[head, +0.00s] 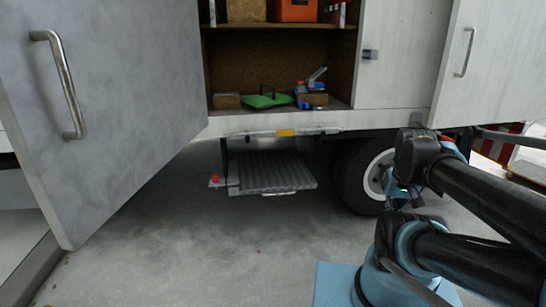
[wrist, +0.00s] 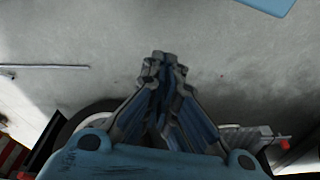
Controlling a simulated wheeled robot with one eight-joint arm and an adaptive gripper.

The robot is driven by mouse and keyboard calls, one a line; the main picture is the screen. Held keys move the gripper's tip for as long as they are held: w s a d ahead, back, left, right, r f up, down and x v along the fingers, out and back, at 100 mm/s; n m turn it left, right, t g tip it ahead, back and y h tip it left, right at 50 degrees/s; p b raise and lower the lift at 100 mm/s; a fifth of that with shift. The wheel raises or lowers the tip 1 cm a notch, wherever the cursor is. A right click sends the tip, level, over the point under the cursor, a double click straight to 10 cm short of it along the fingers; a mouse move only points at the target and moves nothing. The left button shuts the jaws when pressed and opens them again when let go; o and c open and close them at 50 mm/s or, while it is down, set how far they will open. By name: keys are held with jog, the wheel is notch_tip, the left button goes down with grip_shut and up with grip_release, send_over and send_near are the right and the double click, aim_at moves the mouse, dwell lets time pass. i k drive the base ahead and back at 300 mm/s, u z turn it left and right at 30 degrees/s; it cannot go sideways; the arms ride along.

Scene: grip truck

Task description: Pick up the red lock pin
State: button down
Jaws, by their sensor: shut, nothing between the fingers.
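The red lock pin (head: 215,178) is a small red knob at the left end of the grey ribbed step (head: 275,176) under the truck body. In the wrist view a small red spot (wrist: 284,144), likely the same pin, shows at the lower right beside the step's edge. My gripper (wrist: 165,58) is shut and empty, with its fingertips together over bare floor. In the head view my gripper hangs in front of the truck's wheel, well to the right of the pin, and its fingers are hard to make out there.
A large grey door (head: 110,100) stands open at the left, and another door (head: 480,65) is open at the right. The wheel (head: 360,176) is right of the step. Above, an open compartment (head: 280,45) holds several items. The concrete floor (head: 220,245) before the step is clear.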

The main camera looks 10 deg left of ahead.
aim_at(215, 179)
jog(key=u, duration=1.4)
